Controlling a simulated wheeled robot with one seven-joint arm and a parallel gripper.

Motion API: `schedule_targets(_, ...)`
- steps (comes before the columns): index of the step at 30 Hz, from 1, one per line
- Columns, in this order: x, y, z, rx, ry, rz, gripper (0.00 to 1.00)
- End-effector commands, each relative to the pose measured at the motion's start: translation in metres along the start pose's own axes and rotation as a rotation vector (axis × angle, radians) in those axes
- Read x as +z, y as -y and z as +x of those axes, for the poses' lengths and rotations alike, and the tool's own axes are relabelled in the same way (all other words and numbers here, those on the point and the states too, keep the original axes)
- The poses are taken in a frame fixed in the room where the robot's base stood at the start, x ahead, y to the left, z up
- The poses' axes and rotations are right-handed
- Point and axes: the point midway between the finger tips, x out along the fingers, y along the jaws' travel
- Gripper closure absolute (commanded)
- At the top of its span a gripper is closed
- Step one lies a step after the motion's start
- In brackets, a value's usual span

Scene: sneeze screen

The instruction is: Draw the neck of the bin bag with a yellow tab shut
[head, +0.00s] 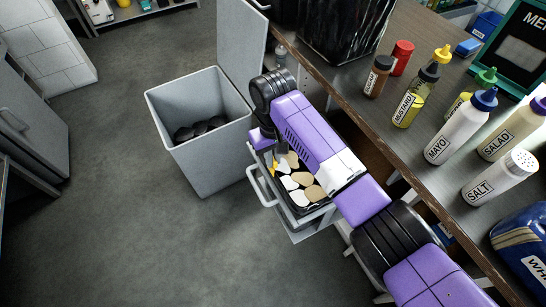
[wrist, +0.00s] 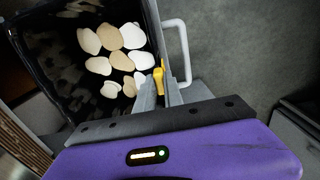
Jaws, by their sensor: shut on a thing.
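The bin bag (wrist: 40,57) is black and lines a pull-out bin under the counter. Its mouth is wide open and shows several pale, flat, rounded pieces (wrist: 115,60) inside. In the head view the bag's dark edge and the pale pieces (head: 303,180) show beside my forearm, which hides part of them. The yellow tab (wrist: 158,76) stands at the bag's rim, by the bin's handle side. My gripper (wrist: 160,92) is shut on the yellow tab, with its top sticking out past the fingertips. In the head view the tab (head: 275,167) shows just below my gripper (head: 279,157).
A grey open bin (head: 200,125) with dark lumps stands left of the pull-out bin. The pull-out bin has a pale loop handle (head: 262,190). The counter (head: 385,115) on the right carries bottles, including mayo (head: 460,128) and mustard (head: 409,108). Floor on the left is clear.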

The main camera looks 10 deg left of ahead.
Motion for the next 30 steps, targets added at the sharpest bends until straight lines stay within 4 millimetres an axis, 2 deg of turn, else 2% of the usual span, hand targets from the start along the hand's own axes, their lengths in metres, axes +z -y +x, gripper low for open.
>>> schedule_targets(1,0.0,0.001,-0.015,-0.001,-0.001,-0.001,1.0)
schedule_targets(4,-0.001,0.001,-0.025,-0.001,-0.001,0.0,1.0)
schedule_targets(15,-0.001,0.0,-0.025,0.001,-0.002,0.0,1.0)
schedule_targets(16,0.0,0.0,-0.025,0.001,-0.002,0.0,0.86)
schedule_targets(19,0.0,0.0,-0.025,0.001,-0.001,0.0,0.67)
schedule_targets(30,-0.001,0.0,-0.028,0.0,-0.002,0.0,0.65)
